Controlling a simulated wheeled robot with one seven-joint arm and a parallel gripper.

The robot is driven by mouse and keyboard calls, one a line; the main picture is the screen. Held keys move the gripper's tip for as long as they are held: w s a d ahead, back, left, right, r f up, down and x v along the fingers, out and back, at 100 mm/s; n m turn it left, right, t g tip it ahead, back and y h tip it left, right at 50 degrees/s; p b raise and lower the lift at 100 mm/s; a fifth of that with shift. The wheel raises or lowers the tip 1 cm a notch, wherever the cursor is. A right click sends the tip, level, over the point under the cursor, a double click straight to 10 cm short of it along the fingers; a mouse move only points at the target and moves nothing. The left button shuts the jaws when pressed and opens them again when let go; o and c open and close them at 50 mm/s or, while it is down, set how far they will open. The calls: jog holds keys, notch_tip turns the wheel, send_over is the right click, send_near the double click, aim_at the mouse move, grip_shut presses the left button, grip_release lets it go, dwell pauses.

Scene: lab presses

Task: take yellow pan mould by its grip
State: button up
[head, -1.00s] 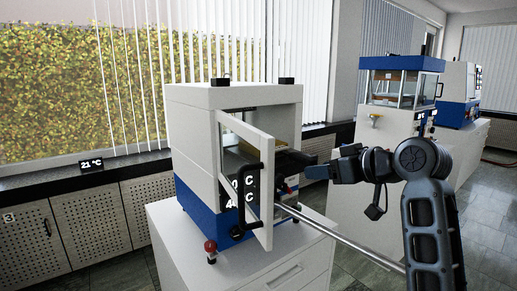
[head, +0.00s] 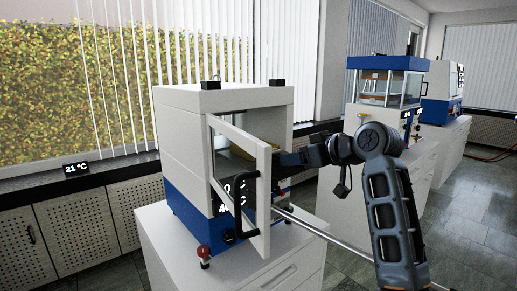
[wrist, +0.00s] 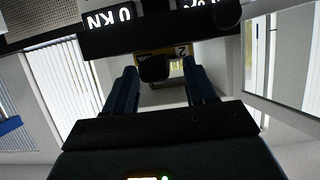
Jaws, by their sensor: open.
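The yellow pan mould (head: 238,152) shows only as a small yellow patch inside the press, behind the half-open door. In the wrist view, a yellow piece (wrist: 143,54) with a "2" label lies ahead, beyond my fingers. A dark block, seemingly its grip (wrist: 155,69), sits between the two fingertips without visibly touching either. My gripper (wrist: 160,73) is open around that block. In the head view my gripper (head: 284,160) is at the right side of the press opening, partly hidden by the door edge.
The press (head: 180,150) stands on a white cabinet (head: 190,262). Its framed door (head: 262,205) swings out towards me, just left of my gripper. A metal rod runs below my arm. Another press (head: 362,115) stands behind at the right; grey floor is free there.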

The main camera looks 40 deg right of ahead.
jog(key=shift+x, duration=1.1)
grip_shut()
